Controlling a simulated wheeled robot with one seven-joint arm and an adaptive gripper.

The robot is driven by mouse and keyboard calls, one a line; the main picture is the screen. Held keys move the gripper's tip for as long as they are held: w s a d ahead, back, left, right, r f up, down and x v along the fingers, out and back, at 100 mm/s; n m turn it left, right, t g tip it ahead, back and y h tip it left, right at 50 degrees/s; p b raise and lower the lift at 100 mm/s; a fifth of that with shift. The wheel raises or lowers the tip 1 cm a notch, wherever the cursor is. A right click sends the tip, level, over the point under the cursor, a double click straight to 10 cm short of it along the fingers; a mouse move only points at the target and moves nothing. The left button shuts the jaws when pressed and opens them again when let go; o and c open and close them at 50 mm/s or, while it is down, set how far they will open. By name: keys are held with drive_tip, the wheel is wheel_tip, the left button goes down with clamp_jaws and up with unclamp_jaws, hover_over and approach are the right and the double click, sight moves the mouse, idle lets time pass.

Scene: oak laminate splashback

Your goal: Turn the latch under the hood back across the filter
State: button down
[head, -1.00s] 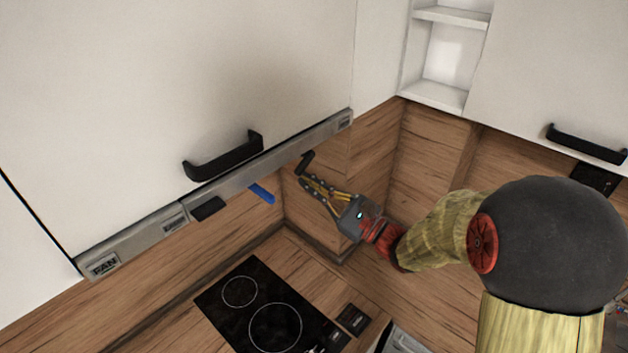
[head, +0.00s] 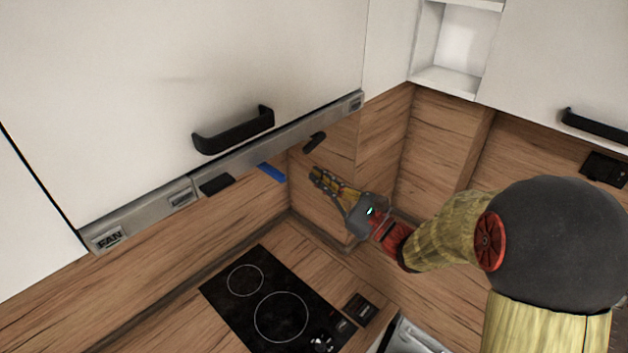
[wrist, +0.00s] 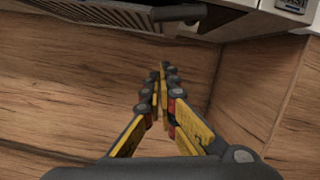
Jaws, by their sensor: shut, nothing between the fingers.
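A black latch (head: 314,142) hangs under the hood (head: 150,220) near its right end, lying roughly along the hood's front edge. In the wrist view the latch (wrist: 180,14) shows at the top, beside the edge of the ribbed filter (wrist: 110,12). Whether it overlaps the filter is unclear. My gripper (head: 315,174) is below the latch, apart from it, in front of the wood splashback. In the wrist view its fingers (wrist: 162,70) are together and empty, with the tips short of the latch. The filter is hidden in the head view.
A black piece (head: 217,185) and a blue piece (head: 271,172) also hang under the hood further left. A black cabinet handle (head: 235,130) sticks out above. The cooktop (head: 265,305) lies below. The side wall of the corner is close to the right of my gripper.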

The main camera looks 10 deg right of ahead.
drive_tip(key=b+v, duration=0.1)
drive_tip(key=v, duration=0.8)
drive_tip(key=shift+s+d+r, duration=0.2)
drive_tip(key=shift+s+d, duration=0.05)
